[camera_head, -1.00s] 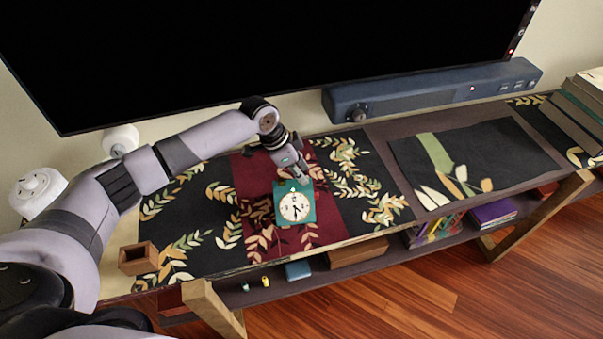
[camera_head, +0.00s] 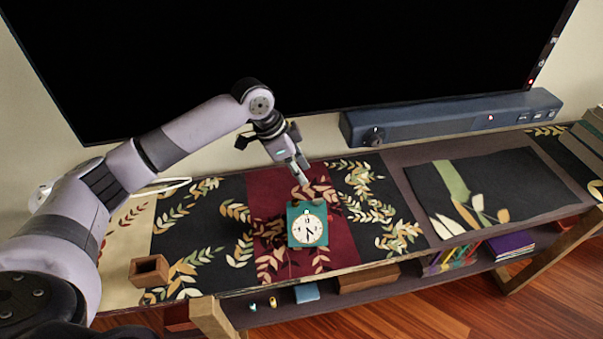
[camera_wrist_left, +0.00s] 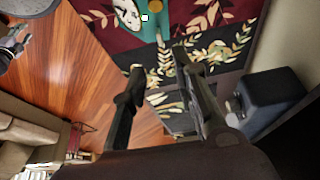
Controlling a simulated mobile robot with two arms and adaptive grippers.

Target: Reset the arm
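My left gripper (camera_head: 302,170) hangs above the cabinet top, a little behind and above the teal clock (camera_head: 308,226). The clock has a white round dial and stands on the dark red part of the patterned runner (camera_head: 335,240). In the left wrist view the two fingers (camera_wrist_left: 157,58) are spread apart with nothing between them. The clock also shows at the top of that view (camera_wrist_left: 150,30), beyond the fingers and apart from them.
A large black screen (camera_head: 300,60) rises behind the cabinet. A blue soundbar (camera_head: 450,117) stands at the back right. A small brown open box (camera_head: 149,270) sits at the front left. Books (camera_head: 590,135) are stacked far right. A dark leaf-patterned mat (camera_head: 500,185) lies flat.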

